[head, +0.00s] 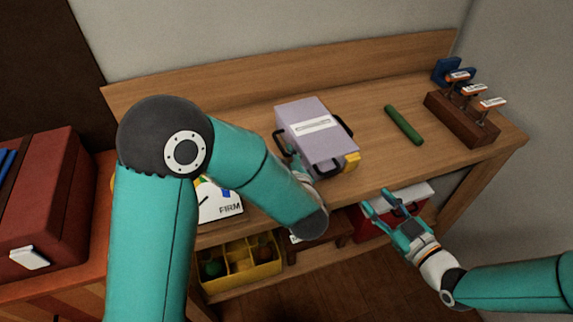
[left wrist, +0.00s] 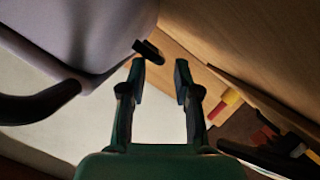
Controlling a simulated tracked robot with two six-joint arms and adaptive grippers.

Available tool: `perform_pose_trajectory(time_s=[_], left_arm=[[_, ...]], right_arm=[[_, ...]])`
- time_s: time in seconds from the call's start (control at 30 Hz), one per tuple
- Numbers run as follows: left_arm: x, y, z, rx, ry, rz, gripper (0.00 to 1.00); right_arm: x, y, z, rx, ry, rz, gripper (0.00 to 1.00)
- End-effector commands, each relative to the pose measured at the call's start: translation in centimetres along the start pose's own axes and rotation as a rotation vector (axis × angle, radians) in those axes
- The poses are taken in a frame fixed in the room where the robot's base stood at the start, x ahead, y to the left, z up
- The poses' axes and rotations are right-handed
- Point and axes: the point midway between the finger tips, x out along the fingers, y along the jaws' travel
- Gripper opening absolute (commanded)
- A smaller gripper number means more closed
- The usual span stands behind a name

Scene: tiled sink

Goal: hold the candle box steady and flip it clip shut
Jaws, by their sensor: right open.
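The candle box, a lavender box (head: 308,118) with a white label on top, stands on the wooden bench. Black loop-like parts stick out at its left, right and front sides. My left gripper (head: 292,160) is at its front left corner, partly hidden by my own arm. In the left wrist view my left gripper (left wrist: 160,72) is open with nothing between its fingers. A black clip-like part (left wrist: 148,50) lies just beyond its left fingertip; contact is unclear. The box (left wrist: 80,30) fills the upper left there. My right gripper (head: 377,200) is open and empty near the bench's front edge.
A yellow object (head: 352,160) shows beside the box. A yellow divided bin (head: 240,268) and a red container (head: 374,226) are below. Bench right of the box is mostly clear.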

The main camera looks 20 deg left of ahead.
Motion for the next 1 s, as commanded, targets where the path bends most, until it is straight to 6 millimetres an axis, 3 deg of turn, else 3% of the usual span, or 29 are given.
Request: perform_pose_trajectory(time_s=[0.17, 0.47, 0.5, 0.67, 0.9, 1.0], left_arm=[[1.4, -0.3, 0.2, 0.005, -0.006, -0.006, 0.29], [1.6, -0.4, 0.4, 0.007, -0.01, -0.007, 0.29], [1.6, -0.4, 0.4, 0.007, -0.011, -0.008, 0.28], [1.6, -0.5, 0.5, 0.008, -0.012, -0.009, 0.01], [1.6, -0.7, 0.6, 0.012, -0.014, -0.014, 0.0], [1.6, -0.7, 0.6, 0.012, -0.014, -0.015, 0.0]], right_arm=[[0.0, 0.0, 0.0, 0.0, 0.0, 0.0, 0.42], [0.0, 0.0, 0.0, 0.0, 0.0, 0.0, 0.42], [0.0, 0.0, 0.0, 0.0, 0.0, 0.0, 0.42], [0.0, 0.0, 0.1, 0.0, 0.0, 0.0, 0.42], [0.0, 0.0, 0.1, 0.0, 0.0, 0.0, 0.42], [0.0, 0.0, 0.1, 0.0, 0.0, -0.001, 0.27]])
